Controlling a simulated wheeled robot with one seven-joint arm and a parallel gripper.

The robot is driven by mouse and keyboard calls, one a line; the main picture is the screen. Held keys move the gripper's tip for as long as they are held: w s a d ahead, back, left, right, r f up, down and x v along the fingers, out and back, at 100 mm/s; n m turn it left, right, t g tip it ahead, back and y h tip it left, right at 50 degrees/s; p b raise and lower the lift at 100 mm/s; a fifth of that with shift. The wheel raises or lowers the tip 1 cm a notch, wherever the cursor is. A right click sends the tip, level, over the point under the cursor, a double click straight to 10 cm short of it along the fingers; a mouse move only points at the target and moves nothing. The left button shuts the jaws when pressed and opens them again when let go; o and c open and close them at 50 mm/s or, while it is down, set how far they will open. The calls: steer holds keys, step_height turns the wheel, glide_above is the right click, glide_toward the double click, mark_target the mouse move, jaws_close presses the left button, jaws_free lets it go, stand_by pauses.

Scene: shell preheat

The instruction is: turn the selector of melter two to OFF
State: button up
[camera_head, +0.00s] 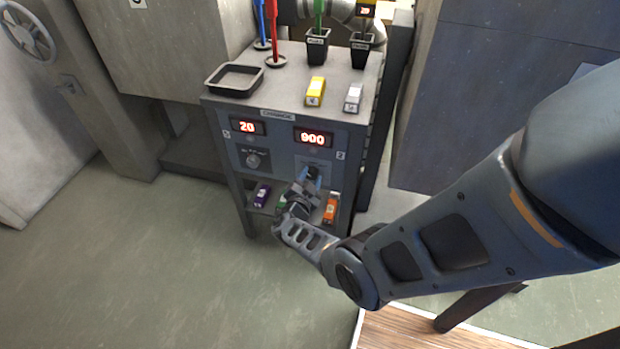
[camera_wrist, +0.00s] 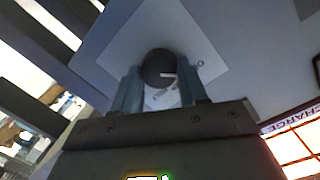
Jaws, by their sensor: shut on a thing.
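The melter panel (camera_head: 275,148) is the front of a grey bench. The right selector (camera_head: 313,171) sits under the display (camera_head: 313,138) reading 900; I take it as melter two's, though its label is small. My gripper (camera_head: 309,180) is shut on this selector. In the wrist view the dark round knob (camera_wrist: 158,66) is between the two fingers of my gripper (camera_wrist: 160,84). Its white pointer line points right, towards a letter like O on the pale plate (camera_wrist: 210,45). Other lettering below the knob is partly hidden by the fingers.
The left selector (camera_head: 253,160) sits under a display (camera_head: 246,127) reading 20. A black tray (camera_head: 234,92), a yellow block (camera_head: 315,91) and a grey block (camera_head: 353,98) are on top. Floor at left is clear.

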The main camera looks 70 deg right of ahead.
steer(key=shift+f, duration=0.1)
steer(key=o, duration=1.1)
steer(key=shift+c, duration=0.2)
steer(key=shift+a, duration=0.1)
steer(key=a+r+p, duration=0.1)
steer(key=a+p, duration=0.1)
steer(key=a, duration=0.5)
steer(key=shift+s+a+p, duration=0.25)
steer(key=shift+s+p, duration=0.05)
steer(key=shift+s, duration=0.05)
